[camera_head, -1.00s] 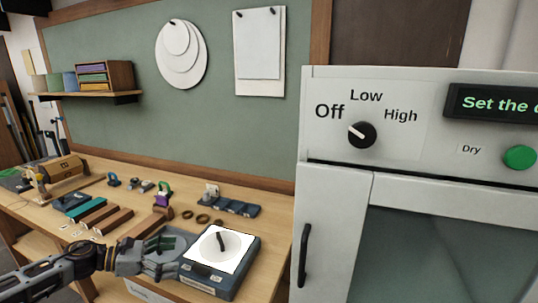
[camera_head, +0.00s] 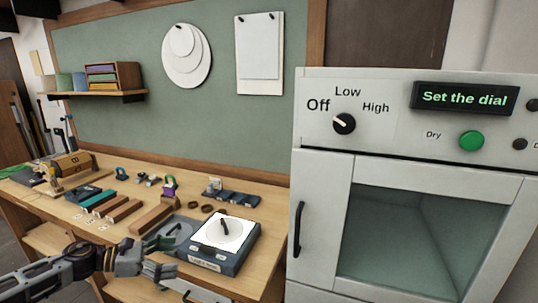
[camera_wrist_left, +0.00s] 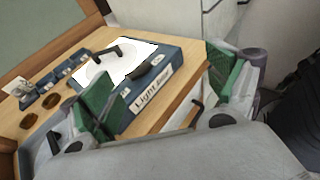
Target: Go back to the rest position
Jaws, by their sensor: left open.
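My left gripper (camera_head: 163,257) reaches in from the left in the head view, in front of the wooden bench's front edge. In the left wrist view its two green-padded fingers (camera_wrist_left: 165,92) stand wide apart with nothing between them. Beyond the fingers is a blue box with a lit white top (camera_head: 224,234), labelled "Light tester" or similar. My right gripper is not in view.
A grey oven-like cabinet (camera_head: 390,170) stands at the right, its dial (camera_head: 344,124) pointing toward Off and its display (camera_head: 465,97) reading "Set the dial". Coloured blocks (camera_head: 105,202), rings (camera_head: 214,208) and small parts lie on the bench (camera_head: 262,195). A shelf (camera_head: 95,94) hangs on the wall.

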